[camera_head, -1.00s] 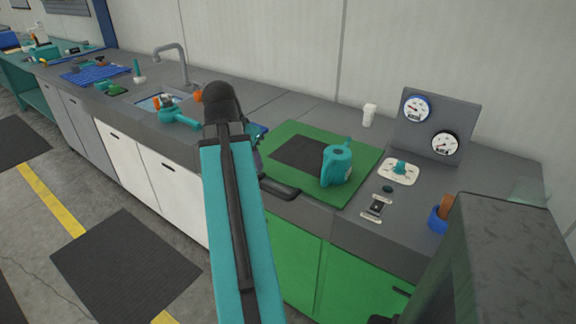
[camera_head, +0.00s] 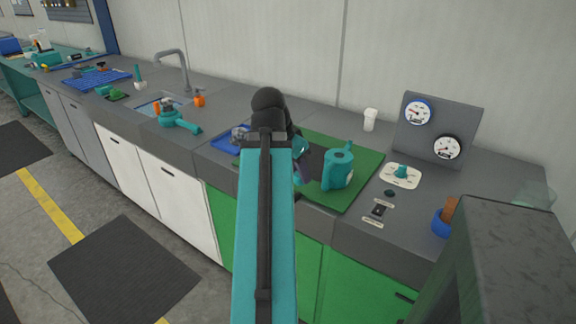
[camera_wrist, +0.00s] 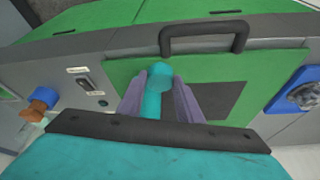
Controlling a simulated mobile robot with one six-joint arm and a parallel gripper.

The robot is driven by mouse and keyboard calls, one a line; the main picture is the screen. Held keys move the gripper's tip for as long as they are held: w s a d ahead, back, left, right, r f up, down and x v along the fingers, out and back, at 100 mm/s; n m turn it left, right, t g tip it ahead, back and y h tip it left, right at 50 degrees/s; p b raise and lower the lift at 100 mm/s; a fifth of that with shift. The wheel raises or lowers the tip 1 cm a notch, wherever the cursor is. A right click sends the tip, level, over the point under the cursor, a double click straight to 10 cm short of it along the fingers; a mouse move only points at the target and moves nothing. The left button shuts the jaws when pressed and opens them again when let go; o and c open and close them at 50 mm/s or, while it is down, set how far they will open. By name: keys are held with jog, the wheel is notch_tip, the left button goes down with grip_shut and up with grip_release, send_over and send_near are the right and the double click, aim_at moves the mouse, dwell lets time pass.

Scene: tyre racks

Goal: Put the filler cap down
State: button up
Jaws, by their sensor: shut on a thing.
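My gripper (camera_wrist: 160,85) is above the green mat, with its purple fingers on either side of a teal piece with a rounded end (camera_wrist: 160,74). I take this to be the filler cap; its full shape is hidden. In the head view my gripper (camera_head: 303,168) is partly hidden behind my arm and sits just left of the teal can (camera_head: 338,168). The can stands upright on the green mat (camera_head: 362,180). I cannot tell whether the held piece touches anything.
A blue tray (camera_wrist: 290,88) with a grey part lies on the other side of the mat's dark patch (camera_wrist: 222,98). A drawer handle (camera_wrist: 205,30) sticks out in front.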

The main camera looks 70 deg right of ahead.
jog(key=shift+w+d+r+p, duration=0.1)
jog(key=shift+p, duration=0.25)
jog(key=p, duration=0.1)
jog(key=d+p, duration=0.1)
jog(key=p, duration=0.1)
jog(key=shift+w+r, duration=0.1)
jog(key=shift+w, duration=0.15)
jog(key=d+p, duration=0.1)
jog(key=p, duration=0.2)
jog(key=shift+w, duration=0.35)
jog(key=shift+p, duration=0.55)
jog(key=d+p, duration=0.1)
jog(key=p, duration=0.1)
jog(key=w+d+p, duration=0.1)
jog(key=p, duration=0.2)
jog(key=shift+w+d+f, duration=0.2)
jog(key=shift+w+f, duration=0.05)
jog(key=shift+w, duration=0.05)
jog(key=w+d+p, duration=0.1)
jog(key=w+d, duration=0.1)
jog(key=d, duration=0.1)
jog(key=w+d+f+p, duration=0.1)
jog(key=d, duration=0.2)
jog(key=w+d+p, duration=0.1)
jog(key=w+d, duration=0.1)
jog(key=d, duration=0.1)
jog(key=shift+w+f, duration=0.15)
jog(key=shift+w, duration=0.15)
jog(key=shift+f+p, duration=0.2)
jog(key=shift+p, duration=0.1)
